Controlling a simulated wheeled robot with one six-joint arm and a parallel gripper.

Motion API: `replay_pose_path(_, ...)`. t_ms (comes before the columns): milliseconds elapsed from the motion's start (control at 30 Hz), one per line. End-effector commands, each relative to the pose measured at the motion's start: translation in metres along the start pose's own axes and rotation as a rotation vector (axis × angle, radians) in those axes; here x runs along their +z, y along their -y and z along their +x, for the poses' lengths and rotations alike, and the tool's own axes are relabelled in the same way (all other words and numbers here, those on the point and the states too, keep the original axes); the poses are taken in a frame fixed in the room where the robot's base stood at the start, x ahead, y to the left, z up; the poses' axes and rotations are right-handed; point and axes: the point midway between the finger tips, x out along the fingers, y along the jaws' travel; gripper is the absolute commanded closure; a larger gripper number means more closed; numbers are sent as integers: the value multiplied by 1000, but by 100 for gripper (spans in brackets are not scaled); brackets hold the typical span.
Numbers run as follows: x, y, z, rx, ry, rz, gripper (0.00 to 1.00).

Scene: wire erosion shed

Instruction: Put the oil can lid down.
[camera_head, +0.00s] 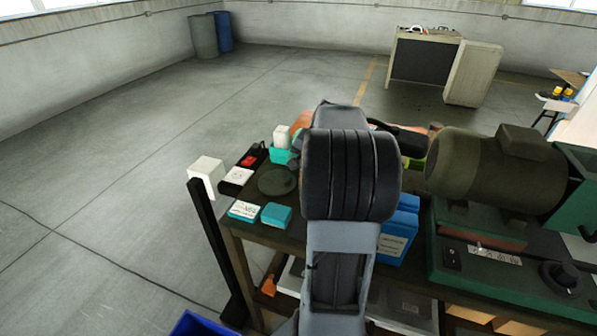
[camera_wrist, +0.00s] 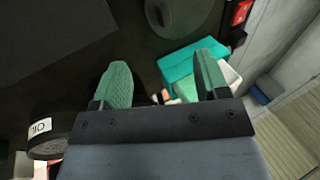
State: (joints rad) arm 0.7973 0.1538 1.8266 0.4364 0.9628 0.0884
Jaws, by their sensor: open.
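A dark round object with a white label reading OIL (camera_wrist: 46,142) shows at the lower left of the wrist view, beside my gripper and outside its fingers. I cannot tell whether it is the lid or the can. My gripper (camera_wrist: 162,80) has its two green fingers wide apart with nothing held between them. In the head view my arm hides the gripper and whatever is just behind it. A flat dark green disc (camera_head: 277,181) lies on the workbench, left of my arm; its edge also shows at the top of the wrist view (camera_wrist: 193,12).
Teal boxes (camera_head: 276,216) and a red-and-black item (camera_head: 252,158) surround the disc on the workbench (camera_head: 262,238). A teal box (camera_wrist: 178,65) is close by the right finger. A large motor machine (camera_head: 500,170) stands to the right, with blue boxes (camera_head: 397,240) before it.

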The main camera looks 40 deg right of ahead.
Motion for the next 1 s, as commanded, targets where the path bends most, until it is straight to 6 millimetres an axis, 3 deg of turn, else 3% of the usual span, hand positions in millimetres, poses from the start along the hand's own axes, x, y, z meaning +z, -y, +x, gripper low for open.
replay_pose_path(233,0,0,-19,0,-2,1,32)
replay_pose_path(333,17,12,-21,9,4,-53,32)
replay_pose_path(433,62,36,-23,33,16,-199,32)
replay_pose_path(533,125,56,-26,63,27,-410,32)
replay_pose_path(700,219,58,-29,95,25,-755,32)
replay_pose_path(833,264,46,-29,102,14,-956,32)
replay_pose_path(1000,292,33,-28,102,1,-1097,32)
